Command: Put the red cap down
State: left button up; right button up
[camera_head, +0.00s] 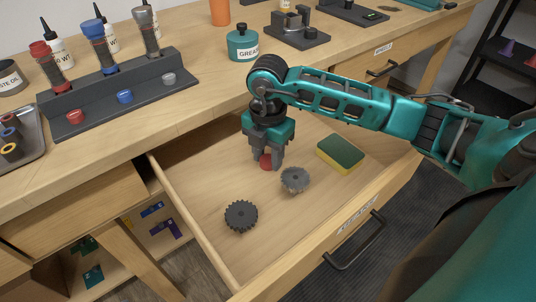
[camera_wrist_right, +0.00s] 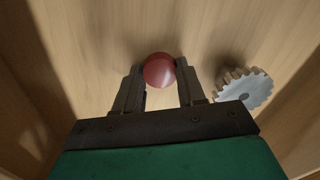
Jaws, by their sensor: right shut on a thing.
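The red cap (camera_head: 266,161) is between the fingers of my right gripper (camera_head: 267,158), inside the open drawer (camera_head: 215,184). The right wrist view shows the cap (camera_wrist_right: 159,70) as a round red top at the fingertips of the right gripper (camera_wrist_right: 161,82). The gripper points down and is shut on the cap, low over the drawer floor. I cannot tell whether the cap touches the floor. My left gripper is not in view.
In the drawer are a dark gear (camera_head: 241,216), a grey gear (camera_head: 295,180) close beside the gripper, and a green-yellow sponge (camera_head: 340,153).

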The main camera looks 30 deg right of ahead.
aim_at(268, 159)
jog(key=shift+f, duration=0.1)
jog(key=o, duration=1.1)
jog(key=shift+o, duration=0.2)
jog(key=shift+r, duration=0.35)
notch_tip(268, 159, up, 12)
jog(key=p, duration=0.2)
jog(key=shift+f, duration=0.15)
